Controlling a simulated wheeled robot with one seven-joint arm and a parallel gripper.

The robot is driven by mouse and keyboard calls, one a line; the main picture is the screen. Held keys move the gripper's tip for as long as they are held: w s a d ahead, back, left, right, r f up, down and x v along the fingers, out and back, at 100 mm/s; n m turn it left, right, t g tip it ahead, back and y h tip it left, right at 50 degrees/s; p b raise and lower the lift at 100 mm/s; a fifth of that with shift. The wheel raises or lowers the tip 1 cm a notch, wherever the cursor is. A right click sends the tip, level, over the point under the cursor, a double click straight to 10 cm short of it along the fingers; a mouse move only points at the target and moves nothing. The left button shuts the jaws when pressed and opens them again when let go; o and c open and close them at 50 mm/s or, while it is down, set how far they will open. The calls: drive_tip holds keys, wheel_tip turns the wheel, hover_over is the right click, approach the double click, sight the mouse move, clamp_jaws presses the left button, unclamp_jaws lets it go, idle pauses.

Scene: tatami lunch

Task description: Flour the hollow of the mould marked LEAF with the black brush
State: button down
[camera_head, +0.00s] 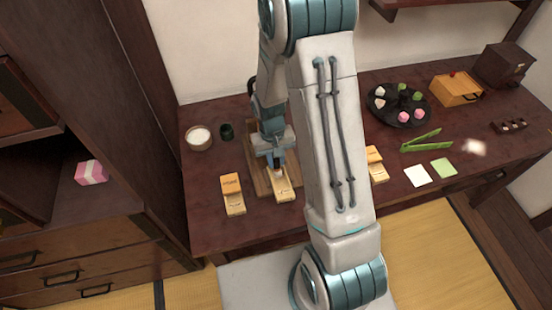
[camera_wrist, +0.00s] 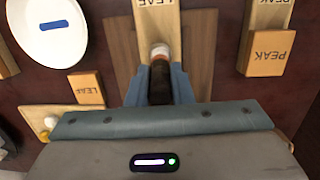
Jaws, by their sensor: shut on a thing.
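My gripper (camera_wrist: 160,86) is shut on the black brush (camera_wrist: 160,80), whose pale bristle tip (camera_wrist: 160,51) points at the pale wooden mould marked LEAF (camera_wrist: 148,22). The tip overlaps the mould near the gripper; I cannot tell whether it touches. The mould's hollow is hidden or not discernible. In the head view my gripper (camera_head: 275,160) points down over the far end of the LEAF mould (camera_head: 284,191). A small wooden block marked LEAF (camera_wrist: 87,88) lies apart from it in the wrist view. A bowl of white powder (camera_head: 199,138) stands at the back left.
A mould (camera_head: 236,209) with a block marked PEAK (camera_wrist: 271,53) lies left of the LEAF mould in the head view. A dark cup (camera_head: 226,131) stands behind. A white plate (camera_wrist: 47,35) shows in the wrist view. Green tongs (camera_head: 420,141) lie to the right.

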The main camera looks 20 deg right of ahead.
drive_tip(key=shift+r+p, duration=2.8)
drive_tip(key=shift+r, duration=1.25)
drive_tip(key=shift+f, duration=0.1)
